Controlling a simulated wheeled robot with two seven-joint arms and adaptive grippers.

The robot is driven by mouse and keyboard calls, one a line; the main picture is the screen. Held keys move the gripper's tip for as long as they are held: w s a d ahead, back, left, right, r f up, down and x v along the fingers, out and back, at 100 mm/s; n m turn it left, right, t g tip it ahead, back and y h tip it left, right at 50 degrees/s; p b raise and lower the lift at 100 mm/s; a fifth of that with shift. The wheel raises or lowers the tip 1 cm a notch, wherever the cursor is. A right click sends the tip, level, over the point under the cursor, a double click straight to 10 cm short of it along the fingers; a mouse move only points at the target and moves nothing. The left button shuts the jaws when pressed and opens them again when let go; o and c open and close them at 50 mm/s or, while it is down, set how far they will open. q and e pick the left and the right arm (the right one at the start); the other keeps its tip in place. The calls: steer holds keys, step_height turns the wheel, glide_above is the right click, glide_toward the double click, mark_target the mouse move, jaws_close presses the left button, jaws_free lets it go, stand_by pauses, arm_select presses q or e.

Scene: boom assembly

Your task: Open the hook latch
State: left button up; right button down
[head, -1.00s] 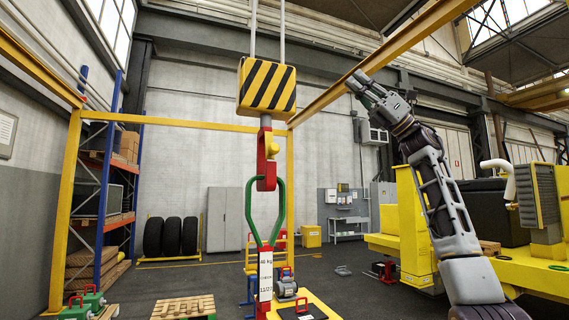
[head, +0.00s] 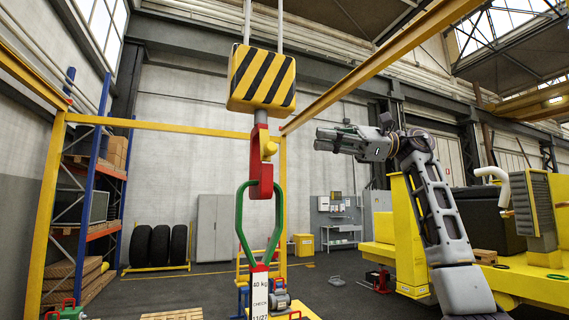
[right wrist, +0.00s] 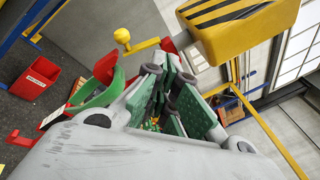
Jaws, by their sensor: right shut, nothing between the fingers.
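The crane hook (head: 261,172) is red and hangs under a block (head: 262,80) with yellow and black stripes. Its yellow latch (head: 269,148) sticks out on the right side of the hook. A green ring (head: 240,225) hangs in the hook and carries a red weight with a white label (head: 260,295). My right gripper (head: 320,139) is shut and empty, to the right of the latch and apart from it. In the right wrist view the latch (right wrist: 140,44) and hook (right wrist: 107,67) lie beyond my fingers (right wrist: 168,85). My left gripper is not in view.
A yellow machine (head: 410,230) stands at the right behind my right arm. Yellow gantry beams (head: 380,60) run overhead. A shelf rack (head: 95,200) stands at the left, with tyres (head: 155,246) and a grey cabinet (head: 215,235) at the back. The air between gripper and hook is clear.

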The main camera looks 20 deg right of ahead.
steer(key=f+n+h, duration=0.1)
steer(key=f+n, duration=0.1)
steer(key=s+f+n+g+h, duration=0.1)
steer(key=f+n, duration=0.1)
steer(key=shift+f, duration=0.15)
steer(key=shift+s, duration=0.1)
steer(key=shift+a, duration=0.15)
steer(key=p, duration=0.2)
glide_toward(268, 143)
steer(key=w+a+f, duration=0.4)
steer(key=w, duration=0.1)
steer(key=shift+w+a, duration=0.35)
steer(key=shift+w, duration=0.05)
steer(key=shift+s+b, duration=0.1)
steer(key=shift+b, duration=0.2)
